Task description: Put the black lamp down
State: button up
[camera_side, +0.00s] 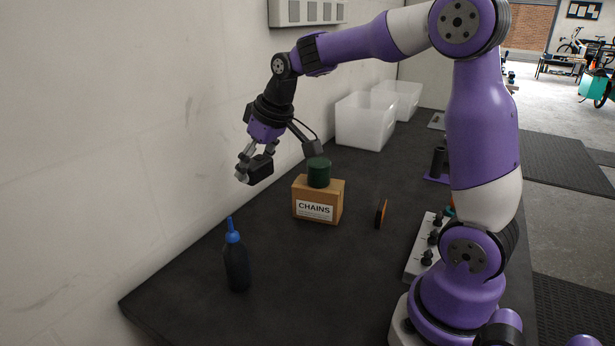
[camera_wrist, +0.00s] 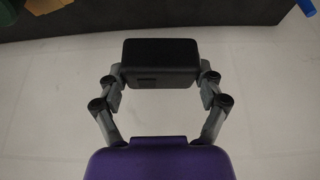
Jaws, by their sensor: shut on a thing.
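The black lamp (camera_side: 259,171) is a small dark box with rounded edges. My gripper (camera_side: 255,162) is shut on it and holds it in the air near the wall, left of and above the cardboard CHAINS box. In the wrist view the lamp (camera_wrist: 160,62) sits crosswise between the two fingers of my gripper (camera_wrist: 160,80), gripped at its two short sides. The lamp touches nothing but the fingers. Its far side is hidden.
The dark worktop (camera_side: 290,280) has free room around the CHAINS box (camera_side: 330,205), which carries a dark green cylinder (camera_side: 319,172). A black bottle with a blue cap (camera_side: 236,262) stands front left. An orange-black item (camera_side: 381,213) and white bins (camera_side: 365,122) stand farther right and back.

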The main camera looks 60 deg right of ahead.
jog(key=r, duration=0.4)
jog(key=d+r, duration=0.1)
jog(key=r, duration=0.1)
jog(key=shift+r, duration=0.2)
jog(key=d+m+h, duration=0.2)
jog(key=d+m, duration=0.4)
jog(key=d, duration=0.6)
jog(key=m+g+h, duration=0.3)
jog(key=m+g, duration=0.1)
jog(key=m, duration=0.7)
send_over(366, 187)
jog(key=a, duration=0.1)
jog(key=shift+s+a+f, duration=0.15)
jog(key=shift+s, duration=0.05)
notch_tip(366, 187, down, 17)
jog(key=shift+w+a+r, duration=0.1)
jog(key=shift+a+r, duration=0.05)
jog(key=shift+f, duration=2.1)
jog(key=shift+f, duration=0.1)
jog(key=o, duration=1)
